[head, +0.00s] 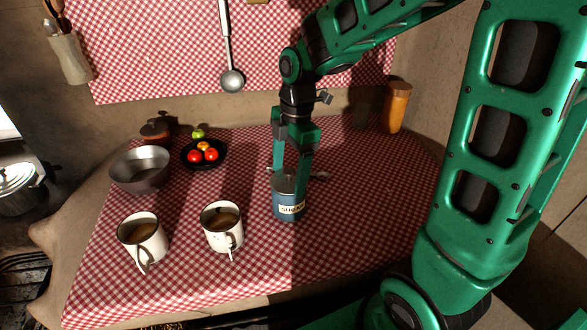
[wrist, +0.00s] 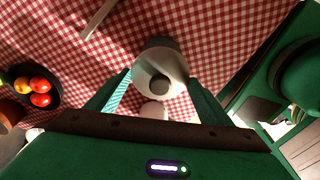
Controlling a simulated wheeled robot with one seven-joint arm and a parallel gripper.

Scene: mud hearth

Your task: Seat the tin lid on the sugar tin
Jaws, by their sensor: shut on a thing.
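The blue sugar tin (head: 289,208), with a pale label, stands upright on the checked cloth near the middle of the head view. The grey tin lid (head: 284,184) is at the tin's top, directly above the blue body. I cannot tell whether it is fully seated or slightly raised. My gripper (head: 288,177) points down over the tin and is shut on the lid. In the wrist view the lid (wrist: 155,60) shows as a grey disc with a darker round knob (wrist: 160,85) between my fingertips. The fingers partly hide the lid in the head view.
Two white mugs (head: 143,243) (head: 222,230) stand left of the tin. A metal bowl (head: 141,172) and a black dish (head: 186,157) of fruit are farther back left. A tall orange container (head: 396,108) stands at the back right.

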